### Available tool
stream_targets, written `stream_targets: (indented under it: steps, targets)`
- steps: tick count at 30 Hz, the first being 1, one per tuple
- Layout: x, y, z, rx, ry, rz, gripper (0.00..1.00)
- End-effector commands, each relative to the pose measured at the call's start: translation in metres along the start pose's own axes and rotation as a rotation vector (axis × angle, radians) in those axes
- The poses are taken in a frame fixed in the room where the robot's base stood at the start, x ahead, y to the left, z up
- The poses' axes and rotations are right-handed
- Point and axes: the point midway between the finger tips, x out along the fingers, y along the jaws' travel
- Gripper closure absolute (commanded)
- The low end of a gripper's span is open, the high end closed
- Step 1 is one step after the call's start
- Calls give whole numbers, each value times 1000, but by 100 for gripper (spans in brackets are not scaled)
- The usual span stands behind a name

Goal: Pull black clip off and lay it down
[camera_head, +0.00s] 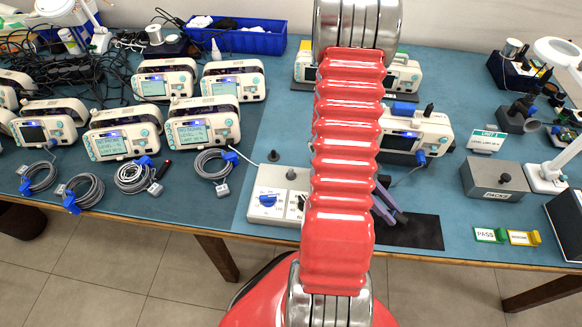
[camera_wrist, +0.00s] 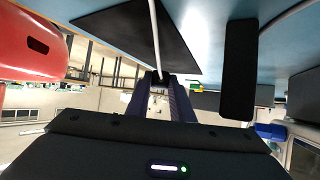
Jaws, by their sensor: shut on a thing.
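My gripper (camera_head: 384,196) has purple-grey fingers and shows beside the red arm, in front of the monitor on the right. In the wrist view its fingers (camera_wrist: 159,82) converge on a small dark piece, the black clip (camera_wrist: 160,76). A pale cable (camera_wrist: 155,35) runs from it. In the head view the clip (camera_head: 383,181) shows as a dark bit at the fingertips, and a cable leads toward the monitor (camera_head: 435,130). I cannot tell whether the clip still touches anything else. The red arm hides part of this area.
A black mat (camera_head: 425,232) lies at the table's front edge. A white tester box (camera_head: 268,212) with a blue knob stands left of the arm. A grey box (camera_head: 497,192) and PASS tag (camera_head: 488,235) are on the right. Several monitors and coiled cables fill the left.

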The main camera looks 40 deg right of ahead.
Motion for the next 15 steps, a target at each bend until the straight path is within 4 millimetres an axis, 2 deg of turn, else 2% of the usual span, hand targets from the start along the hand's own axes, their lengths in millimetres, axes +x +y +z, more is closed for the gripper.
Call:
stream_targets:
  steps: [8,9,15]
  targets:
    - [0,0,1,0,0,0,100]
    - [0,0,1,0,0,0,79]
    - [0,0,1,0,0,0,65]
